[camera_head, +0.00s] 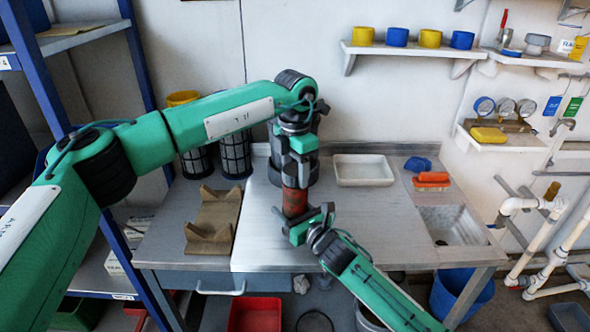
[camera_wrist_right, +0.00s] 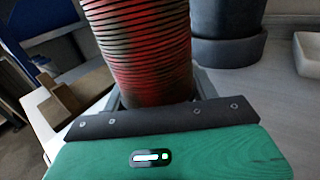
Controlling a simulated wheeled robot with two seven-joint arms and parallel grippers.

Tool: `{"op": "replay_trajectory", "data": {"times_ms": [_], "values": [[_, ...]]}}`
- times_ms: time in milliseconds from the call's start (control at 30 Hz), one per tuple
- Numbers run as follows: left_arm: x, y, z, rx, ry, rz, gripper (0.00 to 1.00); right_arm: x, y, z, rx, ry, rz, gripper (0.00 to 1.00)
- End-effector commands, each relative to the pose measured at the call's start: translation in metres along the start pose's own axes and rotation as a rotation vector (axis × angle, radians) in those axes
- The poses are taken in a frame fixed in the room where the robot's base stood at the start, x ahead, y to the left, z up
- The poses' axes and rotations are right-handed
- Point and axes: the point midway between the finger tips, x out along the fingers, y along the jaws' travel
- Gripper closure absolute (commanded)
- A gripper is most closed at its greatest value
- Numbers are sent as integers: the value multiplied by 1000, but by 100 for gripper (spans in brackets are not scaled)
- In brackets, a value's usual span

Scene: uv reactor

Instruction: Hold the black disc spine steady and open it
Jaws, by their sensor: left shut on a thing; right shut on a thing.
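The disc spine is an upright stack of thin dark discs coated in red. It shows in the head view (camera_head: 295,202) between my two grippers, and close up in the right wrist view (camera_wrist_right: 145,45). My left gripper (camera_head: 297,172) comes down from above and is shut on the upper part of the spine; its fingers hide that end. My right gripper (camera_head: 303,222) reaches in from the lower right and is shut on the lower part. In the right wrist view its palm is close to the discs, and the fingertips are mostly hidden.
A dark cylindrical vessel (camera_wrist_right: 228,35) stands just behind the spine. A brown cradle (camera_head: 211,222) lies left on the bench, with mesh-covered cylinders (camera_head: 236,155) behind it. A white tray (camera_head: 363,170) and a sink (camera_head: 453,225) are to the right.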

Motion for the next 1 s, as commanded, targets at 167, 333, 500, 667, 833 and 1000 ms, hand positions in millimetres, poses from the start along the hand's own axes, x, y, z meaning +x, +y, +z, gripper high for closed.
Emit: {"op": "replay_trajectory", "data": {"times_ms": [167, 333, 500, 667, 833, 1000], "values": [[0, -1, 0, -279, 0, -1, 75, 0, -1, 0, 0, 1, -2, 100], [0, -1, 0, -549, 0, -1, 75, 0, -1, 0, 0, 1, -2, 100], [-1, -1, 1, -818, 0, -1, 75, 0, -1, 0, 0, 1, -1, 100], [-1, -1, 1, -1072, 0, -1, 75, 0, -1, 0, 0, 1, -1, 100], [-1, -1, 1, -1342, 0, -1, 75, 0, 0, 0, -1, 1, -1, 100], [-1, -1, 1, -1613, 0, -1, 75, 0, 0, 0, -1, 1, -1, 100]]}}
